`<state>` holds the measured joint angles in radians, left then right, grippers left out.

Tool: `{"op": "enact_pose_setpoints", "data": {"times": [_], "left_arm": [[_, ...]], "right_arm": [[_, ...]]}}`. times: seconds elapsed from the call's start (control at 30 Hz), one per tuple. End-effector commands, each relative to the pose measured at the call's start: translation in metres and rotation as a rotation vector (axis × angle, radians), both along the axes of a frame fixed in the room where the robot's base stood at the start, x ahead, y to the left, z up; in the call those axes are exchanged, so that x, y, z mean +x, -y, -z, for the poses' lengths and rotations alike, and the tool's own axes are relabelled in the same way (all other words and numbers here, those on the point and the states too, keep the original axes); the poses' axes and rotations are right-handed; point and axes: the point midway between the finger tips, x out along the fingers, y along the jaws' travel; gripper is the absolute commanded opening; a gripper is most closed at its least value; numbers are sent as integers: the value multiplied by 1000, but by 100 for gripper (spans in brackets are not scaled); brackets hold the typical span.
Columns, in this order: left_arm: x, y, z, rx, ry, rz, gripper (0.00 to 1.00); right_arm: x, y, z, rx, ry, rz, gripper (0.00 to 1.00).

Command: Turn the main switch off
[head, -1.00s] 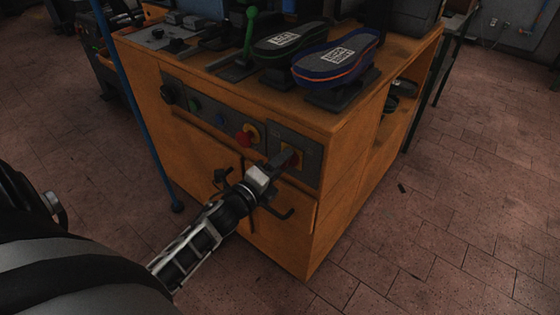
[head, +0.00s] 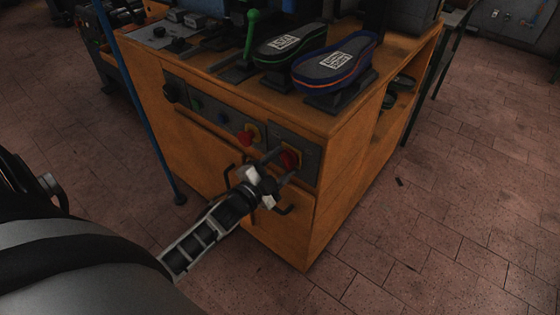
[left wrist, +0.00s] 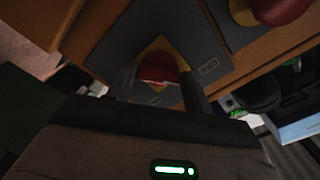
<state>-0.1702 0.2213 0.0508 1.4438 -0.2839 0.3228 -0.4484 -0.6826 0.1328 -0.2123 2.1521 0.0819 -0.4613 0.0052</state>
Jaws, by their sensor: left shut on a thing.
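The main switch (head: 290,158) is a red knob on a yellow plate, on the grey panel at the right end of the orange cabinet's front. My left gripper (head: 281,163) reaches it from the lower left, with its two fingers on either side of the knob. In the left wrist view the red knob (left wrist: 160,70) sits between the fingertips, with yellow plate showing around it. The gripper is shut on the knob. The fingers partly hide the knob, and its exact angle is hard to tell. My right gripper is not in view.
A red emergency-stop button (head: 246,137) on yellow sits just left of the switch. Dark door handles (head: 284,210) are close below the gripper. A green-knobbed lever (head: 252,22) and two shoe forms stand on top.

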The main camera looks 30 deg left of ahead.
Motion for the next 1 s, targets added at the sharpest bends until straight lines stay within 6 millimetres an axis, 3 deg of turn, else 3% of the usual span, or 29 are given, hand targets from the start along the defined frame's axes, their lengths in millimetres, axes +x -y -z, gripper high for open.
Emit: {"op": "enact_pose_setpoints", "data": {"times": [0.3,0.9,0.93,1.0], "left_arm": [[0,0,0,-141,-13,-1,28],[-1,0,1,-179,-15,0,28],[-1,0,1,-179,-15,0,56],[-1,0,1,-179,-15,0,73]], "right_arm": [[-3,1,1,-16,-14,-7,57],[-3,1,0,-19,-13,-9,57],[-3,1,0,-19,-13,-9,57],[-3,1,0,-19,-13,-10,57]]}}
